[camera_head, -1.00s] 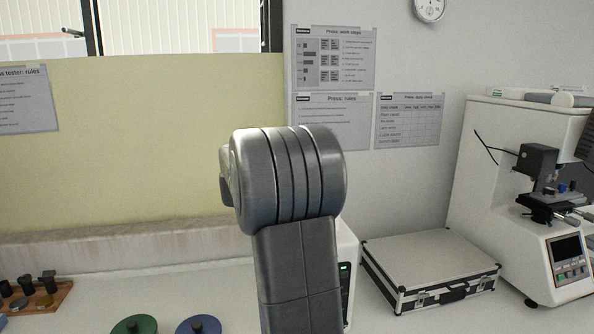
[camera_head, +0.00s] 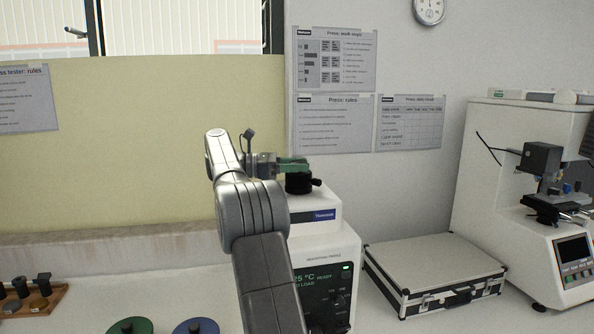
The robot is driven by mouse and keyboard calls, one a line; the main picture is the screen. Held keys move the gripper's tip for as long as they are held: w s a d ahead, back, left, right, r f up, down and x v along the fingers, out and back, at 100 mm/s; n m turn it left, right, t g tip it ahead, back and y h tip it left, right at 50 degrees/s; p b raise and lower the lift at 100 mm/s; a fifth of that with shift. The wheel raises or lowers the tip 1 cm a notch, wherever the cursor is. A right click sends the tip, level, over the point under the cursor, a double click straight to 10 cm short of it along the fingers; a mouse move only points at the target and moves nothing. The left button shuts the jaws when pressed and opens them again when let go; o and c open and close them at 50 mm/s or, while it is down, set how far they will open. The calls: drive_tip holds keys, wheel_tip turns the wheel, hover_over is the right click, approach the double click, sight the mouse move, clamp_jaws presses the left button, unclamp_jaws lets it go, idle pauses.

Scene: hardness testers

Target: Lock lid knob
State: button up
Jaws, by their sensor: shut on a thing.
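A white press machine (camera_head: 330,252) stands on the bench, partly hidden behind my arm. Its lit green display and front knobs show. The black lid knob (camera_head: 302,183) sits on top of the machine. My gripper (camera_head: 296,167) reaches it from the left, with its green fingers at the knob's upper part. The fingers are shut on the knob. The finer contact and the knob's turn angle are too small to tell.
A silver case (camera_head: 432,268) lies right of the machine, and a white hardness tester (camera_head: 520,190) stands farther right. Green (camera_head: 133,326) and blue (camera_head: 196,326) discs lie at the front. A wooden holder (camera_head: 38,302) with several dark pieces is at the far left.

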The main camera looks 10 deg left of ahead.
drive_tip(key=shift+r+m+g+b, duration=0.15)
drive_tip(key=shift+m+g+b, duration=0.65)
drive_tip(key=shift+g, duration=0.5)
drive_tip(key=o, duration=1)
